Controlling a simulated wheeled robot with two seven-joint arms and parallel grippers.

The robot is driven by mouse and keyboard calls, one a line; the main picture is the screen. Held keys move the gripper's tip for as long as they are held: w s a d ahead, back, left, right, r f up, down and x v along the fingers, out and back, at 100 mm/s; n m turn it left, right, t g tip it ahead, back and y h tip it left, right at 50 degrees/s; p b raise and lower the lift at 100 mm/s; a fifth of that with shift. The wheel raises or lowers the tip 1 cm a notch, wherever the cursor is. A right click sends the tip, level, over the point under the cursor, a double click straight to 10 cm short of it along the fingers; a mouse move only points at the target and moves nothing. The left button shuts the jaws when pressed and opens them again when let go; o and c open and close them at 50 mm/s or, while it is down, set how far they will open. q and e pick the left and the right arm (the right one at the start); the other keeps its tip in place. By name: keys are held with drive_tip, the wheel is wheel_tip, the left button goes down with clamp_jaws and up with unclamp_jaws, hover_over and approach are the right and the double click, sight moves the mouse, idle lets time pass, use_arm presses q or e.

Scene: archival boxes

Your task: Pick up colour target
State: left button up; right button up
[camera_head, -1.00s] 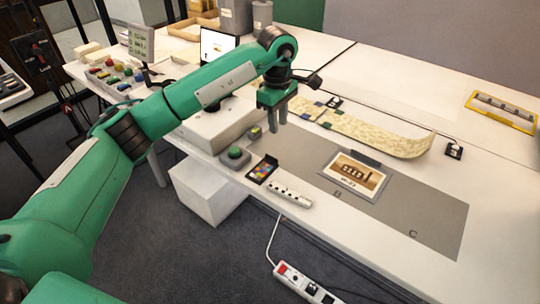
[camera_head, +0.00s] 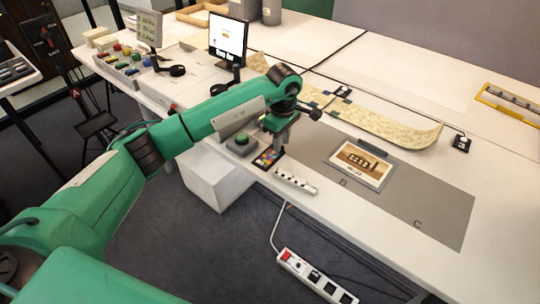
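The colour target (camera_head: 267,159), a small dark card with several bright patches, lies near the front edge of the white table, left of the grey mat. My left gripper (camera_head: 281,142) points down right at its far right side and covers part of it. The fingertips overlap the card in the picture. I cannot tell whether they touch it, or whether the fingers are apart or shut. My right gripper is out of view.
A grey box with a green button (camera_head: 241,145) stands just left of the card. A white strip with dark marks (camera_head: 296,180) lies to its right. The grey mat (camera_head: 425,212) holds a framed picture (camera_head: 360,165). A long pale curved piece (camera_head: 385,125) lies behind.

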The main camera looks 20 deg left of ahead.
use_arm(q)
drive_tip(key=shift+f, duration=0.5)
clamp_jaws()
drive_tip(key=shift+r, duration=0.15)
